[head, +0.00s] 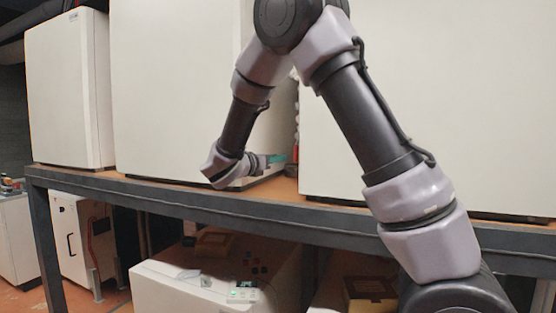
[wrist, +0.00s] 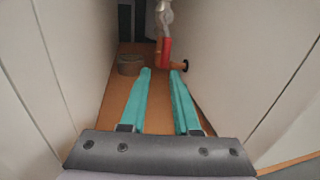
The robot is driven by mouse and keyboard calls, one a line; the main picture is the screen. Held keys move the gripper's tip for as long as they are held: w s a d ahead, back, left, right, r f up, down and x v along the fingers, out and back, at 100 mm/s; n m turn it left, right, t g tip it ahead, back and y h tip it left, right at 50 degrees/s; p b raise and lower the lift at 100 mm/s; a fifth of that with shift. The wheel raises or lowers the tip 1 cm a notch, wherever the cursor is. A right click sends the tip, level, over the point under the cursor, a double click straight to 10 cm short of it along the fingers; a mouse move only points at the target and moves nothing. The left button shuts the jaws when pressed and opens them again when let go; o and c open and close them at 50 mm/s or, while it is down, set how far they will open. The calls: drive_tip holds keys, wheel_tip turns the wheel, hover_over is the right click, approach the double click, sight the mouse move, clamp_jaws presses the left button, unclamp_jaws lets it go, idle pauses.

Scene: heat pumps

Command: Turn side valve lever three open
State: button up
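In the wrist view, a red lever-like part (wrist: 166,52) shows at the far end of a narrow gap, below a pale metal fitting (wrist: 164,14). I cannot tell which numbered valve it is. My gripper (wrist: 160,72) has two teal fingers pointing into the gap, apart and with nothing between them. The fingertips appear just short of and below the red part; no contact is visible. In the head view, my gripper (head: 272,160) shows small and partly hidden beside the gap between two large white units.
White unit walls stand close on the left (wrist: 75,50) and right (wrist: 235,60) of my gripper. A round brown object (wrist: 130,64) sits left of the red part, and a dark round end (wrist: 185,65) lies right of it. A dark shelf beam (head: 200,207) runs below my arm.

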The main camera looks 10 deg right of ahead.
drive_tip(key=s+d+v, duration=0.2)
drive_tip(key=v, duration=1.4)
drive_tip(key=shift+s+a, duration=0.25)
drive_tip(key=shift+s, duration=0.05)
